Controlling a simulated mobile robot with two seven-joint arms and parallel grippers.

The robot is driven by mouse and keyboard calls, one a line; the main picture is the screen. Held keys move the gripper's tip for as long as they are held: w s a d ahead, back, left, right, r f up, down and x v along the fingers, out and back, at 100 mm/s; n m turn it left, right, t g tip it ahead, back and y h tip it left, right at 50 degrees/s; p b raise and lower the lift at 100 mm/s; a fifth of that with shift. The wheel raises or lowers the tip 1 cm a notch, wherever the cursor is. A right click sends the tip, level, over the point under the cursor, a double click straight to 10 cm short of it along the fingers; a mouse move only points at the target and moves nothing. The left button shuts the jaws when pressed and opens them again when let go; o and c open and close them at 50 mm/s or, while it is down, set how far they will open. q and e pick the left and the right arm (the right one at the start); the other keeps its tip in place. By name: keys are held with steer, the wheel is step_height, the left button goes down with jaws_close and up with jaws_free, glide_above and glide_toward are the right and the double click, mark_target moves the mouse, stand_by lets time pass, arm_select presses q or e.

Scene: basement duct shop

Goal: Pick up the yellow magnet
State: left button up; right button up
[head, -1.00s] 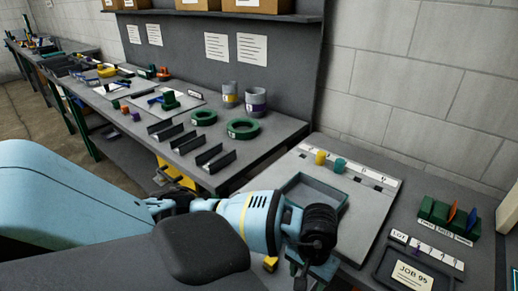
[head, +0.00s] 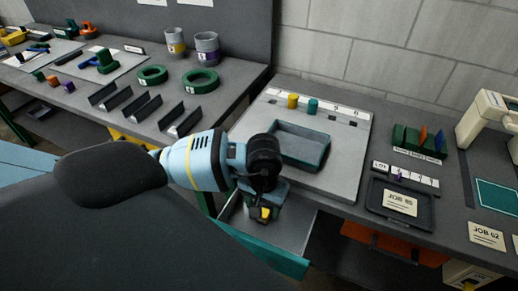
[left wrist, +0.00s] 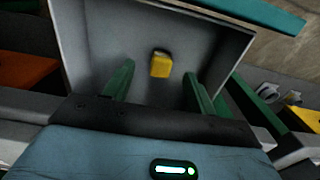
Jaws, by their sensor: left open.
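The yellow magnet (left wrist: 161,64) is a small block lying on the grey floor of an open drawer (left wrist: 108,30). In the head view the magnet (head: 266,213) shows as a small yellow patch at the end of my left arm, partly hidden by the gripper. The drawer with its green front (head: 275,255) juts out below the bench edge. My left gripper (left wrist: 157,88) is open, with its two green fingers spread and the magnet ahead, between their lines. Nothing is held. My right gripper is not in view.
On the bench above stand a blue-grey tray (head: 298,147), a yellow peg (head: 293,100) and a teal peg (head: 313,106). A black job tray (head: 400,205) lies to the right. Green rings (head: 201,81) and dark channels sit on the left bench.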

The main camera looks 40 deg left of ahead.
mark_target(262, 222)
arm_select(q)
steer(key=shift+f, duration=0.95)
steer(key=shift+w+a+f, duration=0.15)
steer(key=shift+a+f, duration=0.05)
steer(key=shift+f, duration=1.3)
steer(key=shift+w+a+f, duration=0.1)
steer(key=shift+a+f, duration=0.05)
steer(key=shift+f, duration=1.3)
steer(key=c, duration=1.1)
steer(key=shift+o, duration=0.2)
steer(key=shift+r, duration=0.1)
step_height(262, 222, up, 18)
steer(key=shift+p, duration=0.45)
